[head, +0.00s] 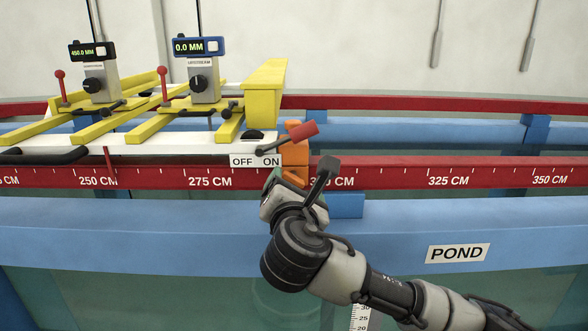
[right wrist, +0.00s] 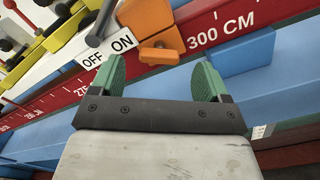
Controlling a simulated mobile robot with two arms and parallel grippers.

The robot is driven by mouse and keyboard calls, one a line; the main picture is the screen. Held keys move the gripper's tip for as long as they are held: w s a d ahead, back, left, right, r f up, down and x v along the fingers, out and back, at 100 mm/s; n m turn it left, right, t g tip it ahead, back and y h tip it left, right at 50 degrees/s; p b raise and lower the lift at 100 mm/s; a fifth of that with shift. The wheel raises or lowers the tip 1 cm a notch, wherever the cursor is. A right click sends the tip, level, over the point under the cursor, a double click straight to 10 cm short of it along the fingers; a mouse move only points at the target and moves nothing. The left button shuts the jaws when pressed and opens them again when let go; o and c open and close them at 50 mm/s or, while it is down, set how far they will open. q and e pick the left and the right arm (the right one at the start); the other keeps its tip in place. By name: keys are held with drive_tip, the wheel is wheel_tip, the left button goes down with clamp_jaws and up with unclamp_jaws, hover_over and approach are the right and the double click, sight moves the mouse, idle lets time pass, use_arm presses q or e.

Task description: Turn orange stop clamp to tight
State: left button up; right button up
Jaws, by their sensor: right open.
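The orange stop clamp (head: 295,152) sits on the red rail, just right of the white carriage with the OFF/ON label and close to the 300 CM mark. In the right wrist view, its orange block (right wrist: 150,18) has a small orange handle (right wrist: 158,55) low on its front. My right gripper (head: 285,187) is in front of and just below the clamp. In the right wrist view its two green fingers (right wrist: 158,80) stand apart, with the handle just beyond the gap between them. Nothing is held. My left gripper is not in view.
The carriage bears yellow beams and two gauges. The red rail (head: 400,176) is clear to the right. A blue block (head: 346,205) lies right of my gripper, above the blue beam (head: 380,240).

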sight(294, 181)
drive_tip(key=w+p, duration=0.1)
drive_tip(key=w, duration=0.3)
drive_tip(key=shift+w, duration=0.25)
drive_tip(key=shift+c, duration=0.2)
drive_tip(key=c, duration=0.9)
